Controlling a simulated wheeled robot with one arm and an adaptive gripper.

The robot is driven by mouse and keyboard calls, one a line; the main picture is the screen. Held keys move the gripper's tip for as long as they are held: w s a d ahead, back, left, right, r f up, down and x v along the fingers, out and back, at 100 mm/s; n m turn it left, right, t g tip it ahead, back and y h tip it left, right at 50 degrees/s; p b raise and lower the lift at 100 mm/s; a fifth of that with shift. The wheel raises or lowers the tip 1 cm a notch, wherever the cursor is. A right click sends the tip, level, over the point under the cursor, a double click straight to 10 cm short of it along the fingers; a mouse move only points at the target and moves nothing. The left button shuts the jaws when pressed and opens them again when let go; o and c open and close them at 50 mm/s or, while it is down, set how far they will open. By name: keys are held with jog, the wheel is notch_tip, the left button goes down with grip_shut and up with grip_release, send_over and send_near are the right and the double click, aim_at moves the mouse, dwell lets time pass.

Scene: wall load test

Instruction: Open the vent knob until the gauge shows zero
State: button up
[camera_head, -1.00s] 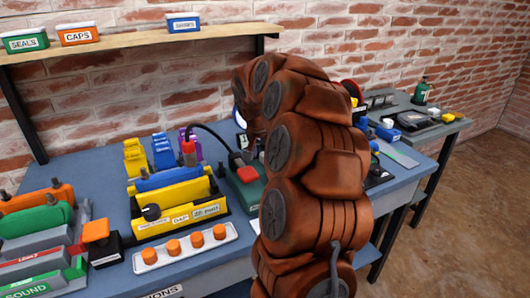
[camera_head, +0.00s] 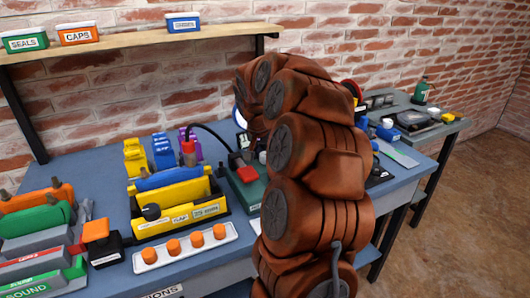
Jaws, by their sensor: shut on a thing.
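My brown arm stands in the middle of the head view and bends over the bench. My gripper is hidden behind it, so its fingers and whatever they touch do not show. A black round knob (camera_head: 151,211) sits on the front left of a yellow fixture (camera_head: 180,205); I cannot tell whether it is the vent knob. A green box with a red top piece (camera_head: 243,173) stands just left of my arm. A pale round rim (camera_head: 239,118) shows partly behind the arm; I cannot tell whether it is the gauge. No gauge reading is visible.
A white strip with orange caps (camera_head: 186,247) lies in front of the yellow fixture. A black hose (camera_head: 212,132) arches from a red fitting (camera_head: 187,148) toward my arm. Orange and green blocks (camera_head: 38,218) crowd the left. A grey side table (camera_head: 420,122) stands at right.

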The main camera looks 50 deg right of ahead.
jog(key=n+t+y+p, duration=0.1)
jog(key=n, duration=0.3)
jog(key=shift+s+d+r, duration=0.1)
jog(key=n+p, duration=0.1)
jog(key=n, duration=0.1)
jog(key=n+t+y, duration=0.1)
jog(key=n, duration=0.1)
jog(key=shift+n+y+p, duration=0.3)
jog(key=shift+p, duration=0.05)
jog(key=n, duration=0.2)
jog(key=n+y+p, duration=0.1)
jog(key=n, duration=0.1)
jog(key=shift+d+y, duration=0.2)
jog(key=shift+y, duration=0.1)
jog(key=shift+n+y, duration=0.8)
jog(key=shift+n, duration=1.3)
jog(key=o, duration=1.2)
jog(key=shift+c, duration=0.2)
